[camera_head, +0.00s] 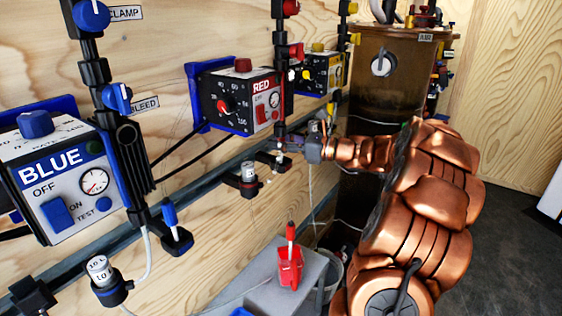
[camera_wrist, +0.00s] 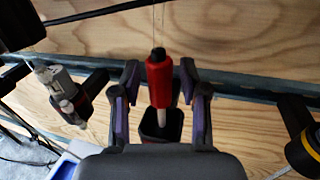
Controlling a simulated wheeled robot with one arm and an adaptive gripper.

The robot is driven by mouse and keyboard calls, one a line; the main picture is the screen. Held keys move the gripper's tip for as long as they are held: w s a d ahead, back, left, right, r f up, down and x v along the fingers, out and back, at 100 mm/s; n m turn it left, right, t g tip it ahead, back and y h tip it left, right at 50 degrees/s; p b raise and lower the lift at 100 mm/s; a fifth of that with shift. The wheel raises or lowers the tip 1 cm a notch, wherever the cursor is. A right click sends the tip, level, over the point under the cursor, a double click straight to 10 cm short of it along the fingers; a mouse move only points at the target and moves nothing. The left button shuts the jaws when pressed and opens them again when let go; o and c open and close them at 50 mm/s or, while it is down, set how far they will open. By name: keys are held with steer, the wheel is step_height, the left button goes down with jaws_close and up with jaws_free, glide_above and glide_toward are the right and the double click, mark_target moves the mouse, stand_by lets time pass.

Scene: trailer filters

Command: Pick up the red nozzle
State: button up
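The red nozzle (camera_wrist: 159,82) stands upright in the wrist view, with a black tip on top and a pale stem below. Its stem goes down into a black holder (camera_wrist: 153,128) in front of the wall rail. My gripper (camera_wrist: 160,105) has one purple-padded finger on each side of the nozzle, with visible gaps, so it is open around it and not touching. In the head view my gripper (camera_head: 284,144) is small, beside the wall rail below the box marked RED (camera_head: 245,97). I cannot make out the nozzle there.
A blue-marked box (camera_head: 72,180) and a yellow-knobbed box (camera_head: 322,72) flank the RED box. A metal-topped fitting (camera_head: 249,178) stands on the rail nearby. A red cup (camera_head: 290,268) with a red-handled item sits on a grey block below. A brown tank (camera_head: 392,90) stands behind my arm.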

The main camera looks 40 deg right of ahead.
jaws_close()
stand_by(0.4)
